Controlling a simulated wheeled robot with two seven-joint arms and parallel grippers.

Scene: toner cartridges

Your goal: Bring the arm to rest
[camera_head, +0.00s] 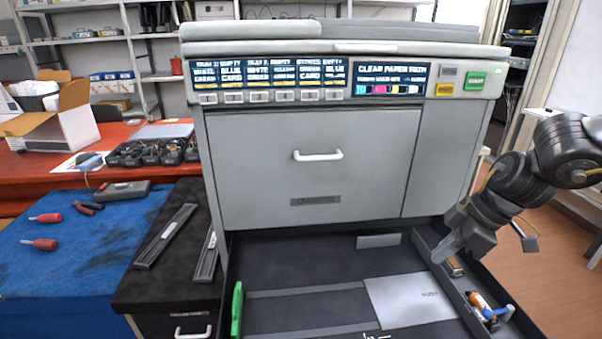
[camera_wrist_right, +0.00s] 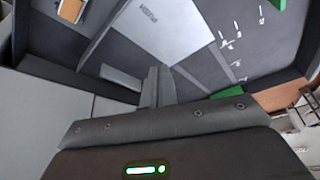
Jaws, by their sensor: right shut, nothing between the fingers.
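My right gripper (camera_head: 440,256) hangs at the right of the printer, by the right wall of its open drawer (camera_head: 290,268). It is shut with nothing between its fingers, which point down and left. In the right wrist view the two fingers (camera_wrist_right: 158,86) lie together over the drawer. My right arm reaches in from the right edge. My left gripper is not in view.
The printer (camera_head: 310,150) stands behind the open drawer. An orange and white item (camera_head: 483,304) lies in the drawer's right side channel. A grey plate marked PUSH (camera_head: 410,300) and a green part (camera_head: 237,308) are in the drawer. Tools lie on a blue mat (camera_head: 110,250).

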